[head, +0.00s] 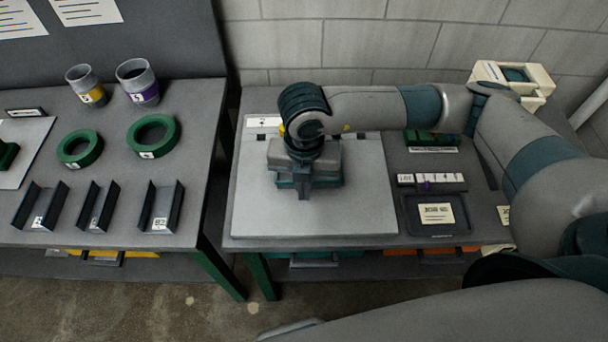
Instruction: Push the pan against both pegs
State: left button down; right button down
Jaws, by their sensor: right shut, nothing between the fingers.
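My right gripper (304,192) is shut and empty, pointing down over a light grey board (350,215) on the right table. Its body and wrist cover the middle and back of the board. I cannot clearly make out the pan; it may be hidden behind the gripper. Small dark pieces show at the board's back edge, one at the left (262,137); I cannot tell whether they are the pegs. Whether the gripper touches anything is not clear. My left gripper is not in view.
A dark shallow tray (408,222) with a card lies right of the board, with a row of white labelled blocks (432,180) behind it. Green rings (153,137), cups (137,82) and dark channels (160,207) stand on the left table. A gap separates the tables.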

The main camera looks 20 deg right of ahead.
notch_tip(320, 180, down, 5)
jog(key=shift+r+p, duration=0.2)
jog(key=shift+p, duration=0.6)
jog(key=shift+w+d+r+p, duration=0.1)
jog(key=shift+w+d+p, duration=0.2)
jog(key=shift+w, duration=0.25)
jog(key=shift+w+d+r+p, duration=0.1)
jog(key=shift+w+d+p, duration=0.1)
jog(key=shift+w+p, duration=0.3)
jog(key=shift+w+d+f, duration=0.15)
jog(key=shift+w+d, duration=0.1)
jog(key=shift+w, duration=0.4)
jog(key=shift+w+f, duration=0.1)
jog(key=shift+w, duration=0.1)
jog(key=shift+d, duration=0.1)
